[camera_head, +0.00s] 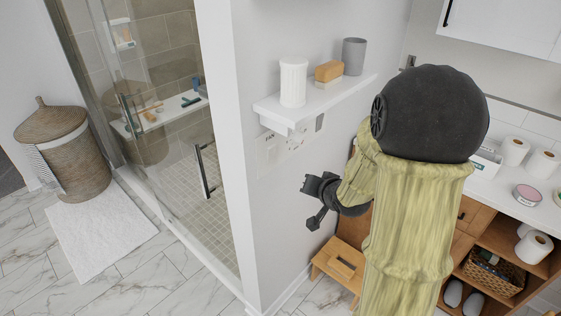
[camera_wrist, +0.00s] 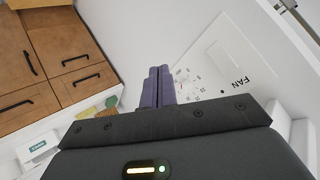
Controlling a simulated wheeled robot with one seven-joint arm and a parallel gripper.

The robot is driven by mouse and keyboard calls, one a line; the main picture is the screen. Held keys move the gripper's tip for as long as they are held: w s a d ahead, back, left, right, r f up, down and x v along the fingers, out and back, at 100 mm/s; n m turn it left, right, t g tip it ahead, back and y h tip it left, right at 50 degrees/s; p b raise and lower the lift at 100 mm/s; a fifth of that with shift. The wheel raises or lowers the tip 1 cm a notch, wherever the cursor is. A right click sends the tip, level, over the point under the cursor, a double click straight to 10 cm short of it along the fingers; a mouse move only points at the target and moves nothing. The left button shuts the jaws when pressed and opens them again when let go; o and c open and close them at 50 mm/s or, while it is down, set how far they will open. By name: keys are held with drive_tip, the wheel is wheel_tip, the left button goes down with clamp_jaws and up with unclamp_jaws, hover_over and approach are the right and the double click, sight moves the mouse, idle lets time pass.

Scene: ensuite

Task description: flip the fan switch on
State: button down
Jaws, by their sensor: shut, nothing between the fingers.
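A white wall plate (camera_wrist: 222,58) labelled FAN shows in the wrist view, to the right of my fingers.
The shelf (camera_head: 325,95) juts out above the plates, holding a white ribbed cup (camera_head: 293,82), a tan block (camera_head: 329,72) and a grey cup (camera_head: 354,56). A wooden stool (camera_head: 340,266) stands below. A glass shower is left; a wooden vanity (camera_head: 480,235) is right.

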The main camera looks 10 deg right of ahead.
sight(273, 149)
drive_tip(key=m+t+y+b, duration=0.1)
drive_tip(key=y, duration=0.2)
drive_tip(key=d+m+t+y+b, duration=0.1)
drive_tip(key=m+t+y, duration=0.1)
drive_tip(key=y, duration=0.2)
drive_tip(key=w+r+m+t+y+b, duration=0.1)
drive_tip(key=m+t+y+b, duration=0.1)
drive_tip(key=y, duration=0.1)
drive_tip(key=shift+d+y, duration=0.3)
drive_tip(key=shift+w, duration=0.1)
drive_tip(key=p+x, duration=0.3)
drive_tip(key=x, duration=0.9)
drive_tip(key=shift+w+a+r+p, duration=0.15)
drive_tip(key=shift+w+a+p, duration=0.1)
drive_tip(key=shift+p, duration=0.05)
drive_tip(key=shift+w+a, duration=0.3)
drive_tip(key=shift+w, duration=0.15)
drive_tip(key=shift+d, duration=0.1)
